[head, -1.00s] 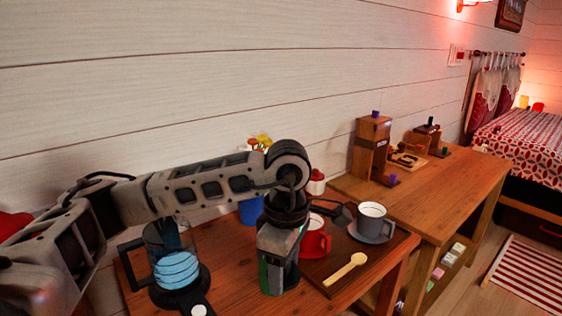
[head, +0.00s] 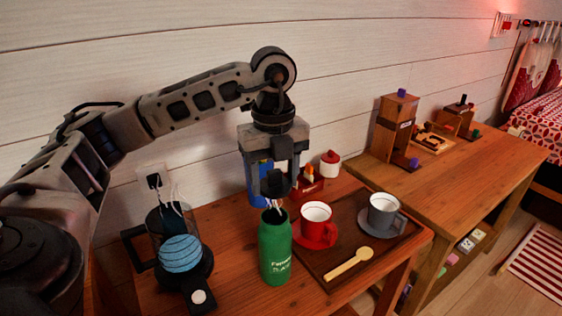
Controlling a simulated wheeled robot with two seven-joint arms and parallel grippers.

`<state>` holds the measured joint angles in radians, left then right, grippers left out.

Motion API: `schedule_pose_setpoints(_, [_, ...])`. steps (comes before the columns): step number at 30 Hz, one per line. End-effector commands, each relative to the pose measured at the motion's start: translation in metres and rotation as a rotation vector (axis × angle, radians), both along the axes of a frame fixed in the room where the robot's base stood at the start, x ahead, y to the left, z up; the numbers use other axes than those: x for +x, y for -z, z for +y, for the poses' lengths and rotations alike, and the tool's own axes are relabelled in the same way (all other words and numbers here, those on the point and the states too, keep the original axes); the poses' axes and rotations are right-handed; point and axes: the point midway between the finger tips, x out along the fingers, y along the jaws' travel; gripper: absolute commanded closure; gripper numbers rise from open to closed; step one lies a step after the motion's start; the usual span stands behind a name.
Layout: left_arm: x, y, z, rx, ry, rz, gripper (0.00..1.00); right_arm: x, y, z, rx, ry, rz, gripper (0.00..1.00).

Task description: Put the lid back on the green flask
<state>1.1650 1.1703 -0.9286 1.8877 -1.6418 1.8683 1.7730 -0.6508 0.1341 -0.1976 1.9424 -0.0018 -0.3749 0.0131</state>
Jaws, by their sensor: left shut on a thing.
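The green flask (head: 275,258) stands upright on the near wooden table, its dark mouth uncovered. My left gripper (head: 274,178) points down above the flask and is shut on the black lid (head: 275,185). The lid appears roughly in line with the flask's mouth, with a small gap below it. Thin pale strands show in that gap; I cannot tell what they are. My right gripper is not in view.
A red mug (head: 316,228) stands close right of the flask on a dark tray (head: 345,205), with a grey cup (head: 384,210) and a wooden spoon (head: 350,263). A glass kettle (head: 163,225) with a blue striped ball (head: 181,253) in front stands left.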

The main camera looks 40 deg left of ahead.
Motion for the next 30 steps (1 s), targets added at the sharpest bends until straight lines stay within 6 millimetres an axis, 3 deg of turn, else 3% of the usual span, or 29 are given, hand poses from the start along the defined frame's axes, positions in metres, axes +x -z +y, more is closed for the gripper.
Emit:
schedule_pose_setpoints(4, [0.000, -0.005, 0.004, -0.001, -0.110, -0.002, 0.67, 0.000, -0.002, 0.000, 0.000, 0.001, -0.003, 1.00])
schedule_pose_setpoints(11, [-0.001, 0.002, 0.004, -0.002, -0.132, -0.002, 0.67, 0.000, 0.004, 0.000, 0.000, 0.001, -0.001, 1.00])
schedule_pose_setpoints(30, [-0.001, 0.057, 0.004, -0.002, -0.128, -0.002, 0.67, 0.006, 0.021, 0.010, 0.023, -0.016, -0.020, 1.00])
